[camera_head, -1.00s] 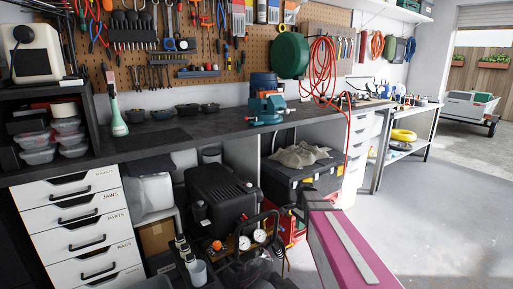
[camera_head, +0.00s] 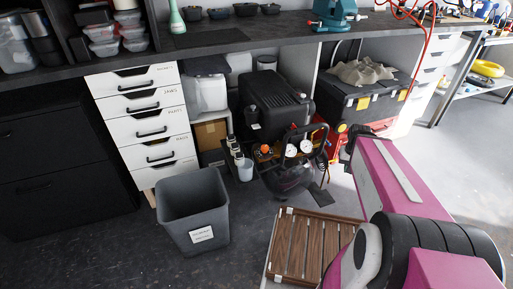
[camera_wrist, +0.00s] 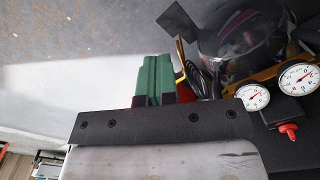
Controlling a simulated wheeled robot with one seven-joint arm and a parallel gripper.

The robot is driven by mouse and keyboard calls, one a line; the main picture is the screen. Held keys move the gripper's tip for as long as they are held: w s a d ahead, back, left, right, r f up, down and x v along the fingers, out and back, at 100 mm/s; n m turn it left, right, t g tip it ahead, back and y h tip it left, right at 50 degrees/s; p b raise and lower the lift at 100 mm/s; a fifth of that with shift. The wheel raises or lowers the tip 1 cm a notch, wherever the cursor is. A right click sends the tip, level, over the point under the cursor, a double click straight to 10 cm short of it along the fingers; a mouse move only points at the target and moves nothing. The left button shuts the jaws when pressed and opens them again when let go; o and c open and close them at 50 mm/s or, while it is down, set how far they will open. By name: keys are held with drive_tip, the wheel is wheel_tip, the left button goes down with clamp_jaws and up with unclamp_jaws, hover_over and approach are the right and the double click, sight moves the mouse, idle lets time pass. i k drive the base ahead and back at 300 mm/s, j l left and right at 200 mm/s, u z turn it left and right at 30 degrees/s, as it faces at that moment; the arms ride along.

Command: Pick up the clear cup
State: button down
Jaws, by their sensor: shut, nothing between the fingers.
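No thing in view is plainly the clear cup. A small pale, translucent-looking cup shape (camera_head: 245,170) stands beside the air compressor under the bench in the head view. I cannot tell whether it is the task's cup. It does not show in the wrist view. My gripper (camera_wrist: 154,62) has green fingers pressed together, with nothing between them. In the wrist view it is left of the compressor's gauges (camera_wrist: 297,79). In the head view my arm reaches in from the lower right, and the fingers cannot be made out.
The dark bench (camera_head: 215,38) runs across the top. White drawers (camera_head: 145,120) and a grey bin (camera_head: 193,215) stand at left. The air compressor (camera_head: 290,170) and a black toolbox (camera_head: 360,105) are under the bench. Clear-sided tubs (camera_head: 103,40) are stacked upper left.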

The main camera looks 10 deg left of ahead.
sight(245, 166)
drive_tip(key=k+l+u, duration=0.15)
drive_tip(key=l+u, duration=0.25)
drive_tip(key=k+l+u, duration=0.15)
drive_tip(key=l+u, duration=0.25)
drive_tip(key=k+l+u, duration=0.25)
drive_tip(key=u, duration=0.15)
